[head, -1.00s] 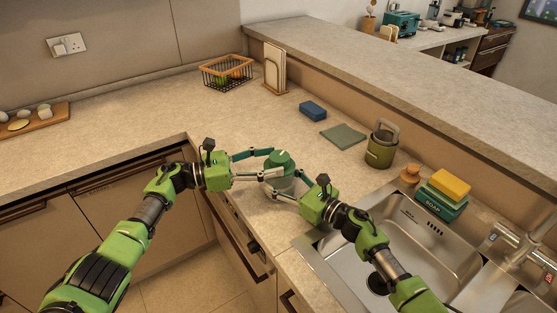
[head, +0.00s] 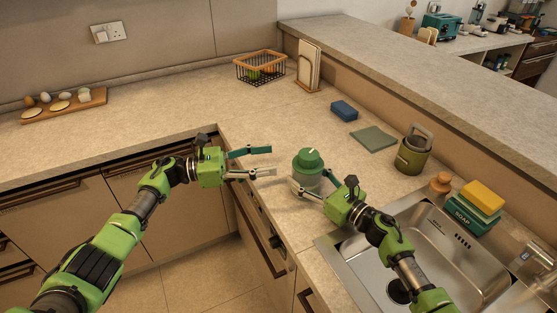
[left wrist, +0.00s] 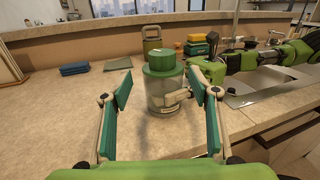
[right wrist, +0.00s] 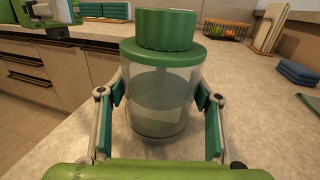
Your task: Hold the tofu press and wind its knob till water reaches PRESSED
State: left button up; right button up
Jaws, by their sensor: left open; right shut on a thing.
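The tofu press (head: 309,172) is a clear cylinder with a green lid and a green knob (head: 309,157) on top. It stands upright on the counter near the inner corner. My right gripper (head: 308,190) is shut on its clear body; the right wrist view shows a finger on each side of the press (right wrist: 160,100). My left gripper (head: 272,161) is open and empty, just left of the press. In the left wrist view the press (left wrist: 163,90) stands beyond the spread fingers. Cloudy liquid shows inside; I cannot read a PRESSED mark.
The sink (head: 440,250) lies right of the press. Behind it are a green canister (head: 412,158), a soap box (head: 474,213) with a yellow sponge, a green cloth (head: 373,138) and a blue cloth (head: 344,111).

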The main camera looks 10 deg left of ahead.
pick_arm(q)
notch_tip(320, 180, up, 8)
jog(key=w+a+n+t+h, duration=0.1)
jog(key=w+n+t, duration=0.1)
jog(key=n+t, duration=0.6)
jog(key=n+y, duration=0.7)
jog(key=n, duration=2.8)
send_near(302, 163)
jog(key=d, duration=0.1)
jog(key=shift+t, duration=0.4)
jog(key=x, duration=1.2)
jog(key=shift+w+a+f, duration=0.15)
jog(key=shift+w+f, duration=0.1)
jog(key=shift+w, duration=0.05)
jog(key=shift+c, duration=0.3)
jog(key=c, duration=1.1)
